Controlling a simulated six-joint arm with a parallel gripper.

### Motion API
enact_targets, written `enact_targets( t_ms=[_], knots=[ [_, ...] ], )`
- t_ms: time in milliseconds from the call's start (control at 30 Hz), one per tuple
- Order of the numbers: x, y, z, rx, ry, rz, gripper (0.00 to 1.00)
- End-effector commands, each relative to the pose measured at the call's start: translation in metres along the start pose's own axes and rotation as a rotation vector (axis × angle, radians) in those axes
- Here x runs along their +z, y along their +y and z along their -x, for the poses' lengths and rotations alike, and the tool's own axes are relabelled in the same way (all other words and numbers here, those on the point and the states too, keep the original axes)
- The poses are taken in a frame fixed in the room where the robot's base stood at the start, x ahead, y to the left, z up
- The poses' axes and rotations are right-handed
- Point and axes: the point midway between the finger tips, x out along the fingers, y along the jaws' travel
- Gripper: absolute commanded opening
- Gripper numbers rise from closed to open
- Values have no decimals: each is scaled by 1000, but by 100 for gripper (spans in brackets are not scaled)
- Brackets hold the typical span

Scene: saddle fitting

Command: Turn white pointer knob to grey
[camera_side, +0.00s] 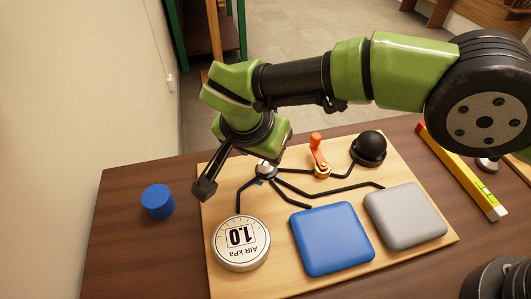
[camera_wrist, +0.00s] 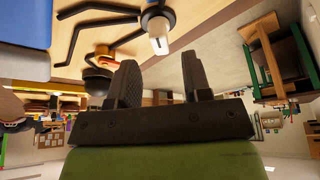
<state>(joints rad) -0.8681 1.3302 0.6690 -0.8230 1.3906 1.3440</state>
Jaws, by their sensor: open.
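The white pointer knob (camera_wrist: 159,46) sits on a dark round hub in the wrist view, beyond my fingertips and apart from them. In the side view the hub (camera_side: 266,170) is partly hidden by my gripper, and I cannot tell which way the knob points. Black lines run from it to a round gauge (camera_side: 241,243) reading 1.0, a blue pad (camera_side: 331,239) and a grey pad (camera_side: 405,215). My gripper (camera_wrist: 161,68) is open with nothing between its fingers. In the side view one finger (camera_side: 205,188) shows left of the hub, above the board.
An orange lever (camera_side: 319,156) and a black dome (camera_side: 369,148) stand on the wooden board (camera_side: 226,281) behind the pads. A blue cylinder (camera_side: 158,201) stands on the table left of the board. A yellow and red level (camera_side: 462,173) lies at the right.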

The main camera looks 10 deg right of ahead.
Motion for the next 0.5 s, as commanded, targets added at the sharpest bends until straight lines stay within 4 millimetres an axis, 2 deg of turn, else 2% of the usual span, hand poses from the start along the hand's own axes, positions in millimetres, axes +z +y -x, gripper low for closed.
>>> enact_targets(
  t_ms=[100,200,500],
  knots=[
    [0,1,-21,2,-1,-1,45],
    [0,0,-33,1,-1,-1,45],
    [0,0,-41,-1,-1,0,45]
  ],
)
